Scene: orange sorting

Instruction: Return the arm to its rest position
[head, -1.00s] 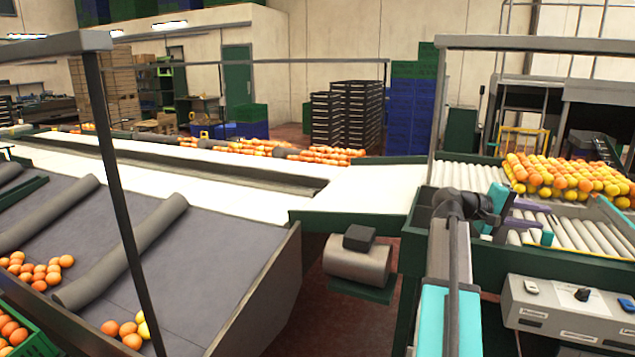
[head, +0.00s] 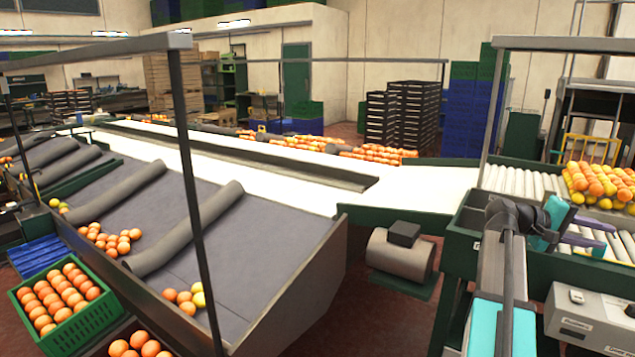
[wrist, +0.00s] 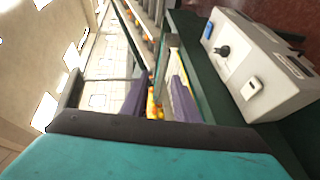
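My arm, teal and grey with a black wrist, rises at the right of the head view. My gripper (head: 610,234) has two purple fingers and points right, over or in front of the roller conveyor (head: 520,181). In the wrist view the fingers of my gripper (wrist: 159,97) stand apart. No fruit is held between them. Oranges and yellow fruit (wrist: 153,106) show in the gap, but farther off. The tips are small in both views.
A grey control box (head: 590,318) stands close to my arm at the right. A pile of oranges (head: 602,183) lies on the rollers. A green crate of oranges (head: 85,322) is at lower left, beside the sloped grey sorting table (head: 265,235). A dark frame post (head: 195,200) stands before it.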

